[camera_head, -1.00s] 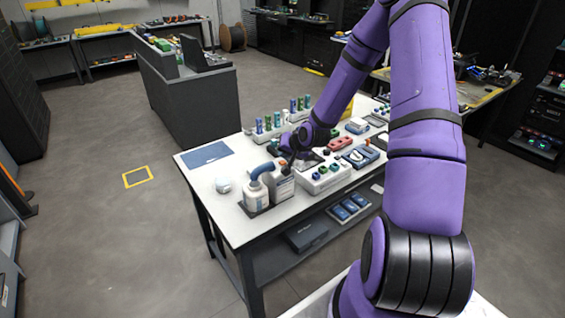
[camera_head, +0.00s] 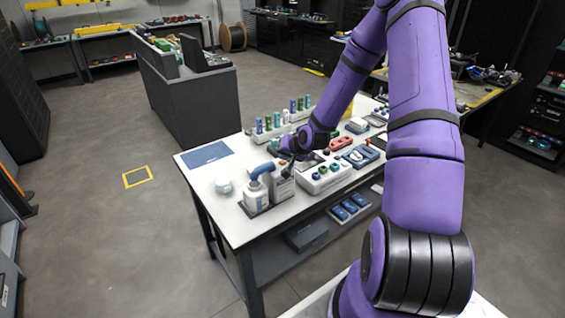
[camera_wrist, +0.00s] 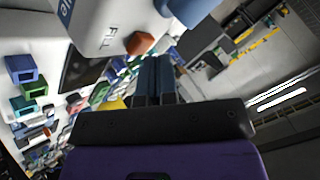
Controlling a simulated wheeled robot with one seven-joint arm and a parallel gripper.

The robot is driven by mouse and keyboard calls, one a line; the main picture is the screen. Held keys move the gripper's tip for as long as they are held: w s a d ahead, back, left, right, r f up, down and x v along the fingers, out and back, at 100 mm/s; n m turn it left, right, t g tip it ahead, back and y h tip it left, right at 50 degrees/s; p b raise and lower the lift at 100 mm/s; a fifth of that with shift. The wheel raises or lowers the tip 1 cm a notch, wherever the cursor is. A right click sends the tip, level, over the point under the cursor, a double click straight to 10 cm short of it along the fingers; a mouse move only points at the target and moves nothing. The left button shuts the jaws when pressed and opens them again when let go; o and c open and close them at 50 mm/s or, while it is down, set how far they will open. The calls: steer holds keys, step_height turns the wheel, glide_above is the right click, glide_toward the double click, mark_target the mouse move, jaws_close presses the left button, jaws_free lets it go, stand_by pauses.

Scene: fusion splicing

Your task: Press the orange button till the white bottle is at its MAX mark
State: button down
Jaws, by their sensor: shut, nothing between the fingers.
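The orange button (camera_wrist: 139,43) sits on the face of a white box marked FILL (camera_wrist: 105,25), seen close in the wrist view. My gripper (camera_wrist: 158,62) is shut and empty, its fingertips just to the right of the button in that view; I cannot tell whether they touch it. The bottle's liquid level and MAX mark cannot be read.
The white table (camera_head: 228,221) holds a rack of green and blue cylinders (camera_head: 278,125) behind my gripper and a white panel with coloured buttons (camera_head: 323,178) to the right. A small round white jar (camera_head: 223,185) and a blue mat (camera_head: 207,154) lie at the left.

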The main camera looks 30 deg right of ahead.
steer(key=shift+f, duration=0.4)
stand_by(0.3)
steer(key=shift+r, duration=0.9)
steer(key=shift+r, duration=2.5)
